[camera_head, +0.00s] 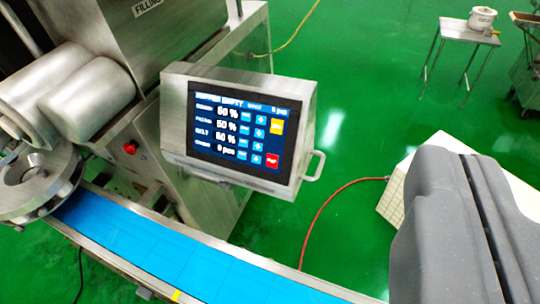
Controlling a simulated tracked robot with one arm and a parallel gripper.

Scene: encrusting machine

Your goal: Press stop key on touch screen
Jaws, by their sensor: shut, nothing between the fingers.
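The touch screen (240,165) is set in a tilted steel housing (173,125) at the centre of the view. It shows a dark blue page with several rows of values and small blue keys. A red key (272,162) sits at its lower right; its lettering is too small to read surely, but it looks like the stop key. A yellow key (277,126) sits above it. My gripper (466,158) is the large grey shape at the lower right. Its fingers are shut together with nothing between them, and it appears well to the right of the screen, not touching it.
A blue conveyor belt (150,243) runs below the screen. A steel handle (316,166) juts from the housing's right side. A red round button (130,148) is on the machine body. A red hose (325,205) crosses the green floor. A small table (468,33) stands far right.

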